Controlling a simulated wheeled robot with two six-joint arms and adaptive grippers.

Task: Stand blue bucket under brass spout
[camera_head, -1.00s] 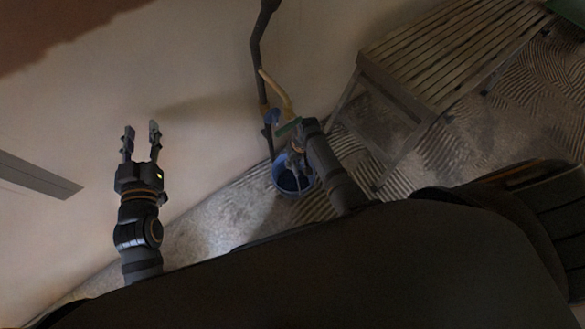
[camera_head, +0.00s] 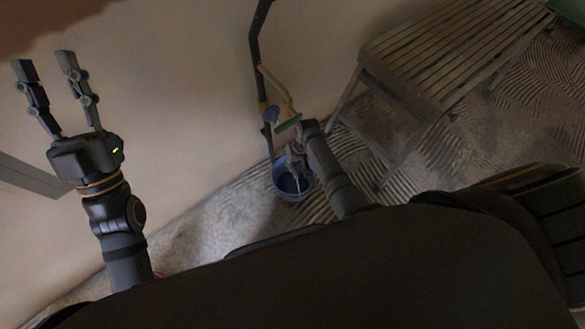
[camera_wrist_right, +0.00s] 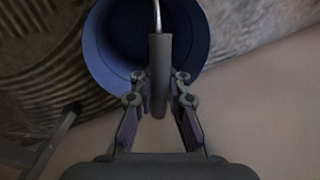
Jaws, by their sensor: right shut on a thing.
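The blue bucket (camera_head: 281,188) is at the middle of the head view, its open mouth facing up toward the camera. My right gripper (camera_head: 296,158) is over it. In the right wrist view, my right gripper (camera_wrist_right: 159,82) is shut on the grey grip of the bucket's wire handle, and the blue bucket (camera_wrist_right: 96,52) is beyond. The brass spout (camera_head: 278,88) comes off a dark wall pipe and shows above the bucket in the picture. I cannot tell whether the bucket touches the floor or is directly below the spout. My left gripper (camera_head: 45,65) is open and empty at the upper left.
A slatted wooden bench (camera_head: 440,50) stands at the right, its legs near my right arm. The dark pipe (camera_head: 256,40) runs along the pale plaster wall (camera_head: 180,90). The floor is ridged and patchy.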

